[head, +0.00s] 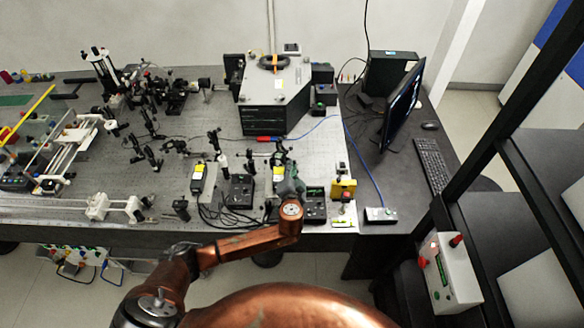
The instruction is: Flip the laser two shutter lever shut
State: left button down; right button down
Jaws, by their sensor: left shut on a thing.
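My left gripper (285,170) reaches over the bench from the front, at the right-hand of two black laser units with yellow labels. This right-hand laser (278,174) is partly covered by the gripper. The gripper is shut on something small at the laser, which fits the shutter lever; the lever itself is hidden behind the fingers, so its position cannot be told. The other laser (198,180) stands to the left, clear of the gripper. I cannot read which laser is number two. My right gripper is not in view.
Black controller boxes stand beside the lasers, one on the left (242,190) and one on the right (315,205). Small optics mounts stand behind. A large grey spectrometer housing (290,100) is at the back. A yellow box (343,189) stands right of the gripper.

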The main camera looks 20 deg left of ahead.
aim_at(282, 170)
pick_arm(q)
jog(key=n+b, duration=0.1)
jog(key=b, duration=0.1)
jog(key=shift+s+a+n+h+b, duration=0.15)
jog(key=shift+a+n+h+b, duration=0.2)
jog(key=shift+a+n+h, duration=0.05)
jog(key=n+b, duration=0.1)
jog(key=a+n+h+b, duration=0.1)
jog(key=shift+s+a+r+n+t+b, duration=0.1)
jog(key=shift+s+r+n+t+b, duration=0.05)
jog(key=shift+r+n+t+b, duration=0.2)
jog(key=shift+s+a+r+n+b, duration=0.1)
jog(key=shift+a+n+b, duration=0.15)
jog(key=shift+n, duration=0.25)
jog(key=shift+a+r+n+b, duration=0.15)
jog(key=shift+n+b, duration=0.15)
jog(key=shift+n, duration=0.15)
jog(key=shift+s+a+n+t+h+b, duration=0.1)
jog(key=shift+a+n+t+h+b, duration=0.35)
jog(key=shift+n, duration=0.35)
jog(key=c, duration=2)
grip_release()
